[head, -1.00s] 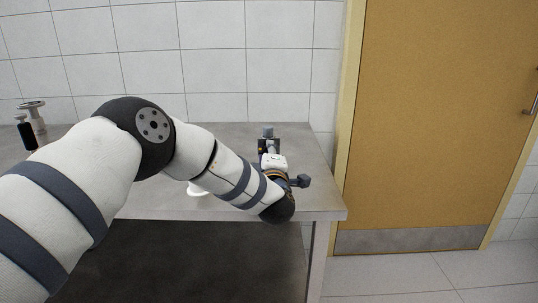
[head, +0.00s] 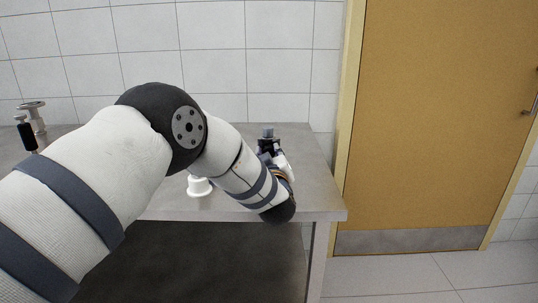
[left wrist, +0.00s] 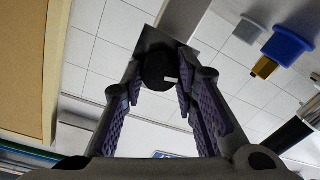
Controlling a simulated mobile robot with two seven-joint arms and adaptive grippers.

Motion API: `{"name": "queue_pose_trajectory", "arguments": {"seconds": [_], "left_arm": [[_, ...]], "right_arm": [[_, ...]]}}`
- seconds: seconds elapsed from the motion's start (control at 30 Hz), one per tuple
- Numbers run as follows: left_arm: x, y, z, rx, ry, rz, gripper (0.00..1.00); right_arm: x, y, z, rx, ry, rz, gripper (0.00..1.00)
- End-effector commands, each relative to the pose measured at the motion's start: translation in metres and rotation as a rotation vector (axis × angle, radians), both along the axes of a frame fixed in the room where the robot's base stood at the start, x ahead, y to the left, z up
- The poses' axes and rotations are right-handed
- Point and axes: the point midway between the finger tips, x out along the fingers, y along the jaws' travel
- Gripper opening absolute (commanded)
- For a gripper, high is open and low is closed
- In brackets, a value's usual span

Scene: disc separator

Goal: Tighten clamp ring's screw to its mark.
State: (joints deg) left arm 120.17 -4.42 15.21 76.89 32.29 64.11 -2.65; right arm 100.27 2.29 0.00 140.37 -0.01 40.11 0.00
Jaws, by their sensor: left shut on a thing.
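My left gripper (head: 268,146) is over the right end of the grey table, its fingers pointing away from me. It is shut on a dark knob (left wrist: 158,71), which shows between the fingertips in the left wrist view. A grey piece (head: 267,131) stands just beyond the fingertips in the head view. I cannot tell whether the knob is the clamp ring's screw. The clamp ring and any mark are not clear in either view. My left forearm covers much of the table. My right gripper is not in view.
The grey table (head: 230,213) ends to the right of the gripper, with floor beyond. A white round stand (head: 199,186) sits near the front edge beside my forearm. A metal item with a black handle (head: 28,135) is at far left. A yellow-brown door (head: 440,130) stands at right.

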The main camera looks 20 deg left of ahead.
Motion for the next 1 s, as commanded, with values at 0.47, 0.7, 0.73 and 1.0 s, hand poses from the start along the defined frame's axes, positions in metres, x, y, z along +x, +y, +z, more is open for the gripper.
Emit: {"name": "queue_pose_trajectory", "arguments": {"seconds": [0.47,0.7,0.73,1.0], "left_arm": [[0.0004,-0.0006,0.0016,0.206,0.070,0.000,0.00],[0.0003,-0.0006,0.0017,0.230,0.078,0.000,0.00],[0.0003,-0.0006,0.0017,0.231,0.079,0.000,0.00],[0.0003,-0.0006,0.0019,0.231,0.078,0.000,0.00]], "right_arm": [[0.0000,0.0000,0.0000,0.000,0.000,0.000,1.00],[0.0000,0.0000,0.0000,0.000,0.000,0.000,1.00],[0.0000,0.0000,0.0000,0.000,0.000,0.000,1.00],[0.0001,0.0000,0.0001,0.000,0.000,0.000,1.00]]}}
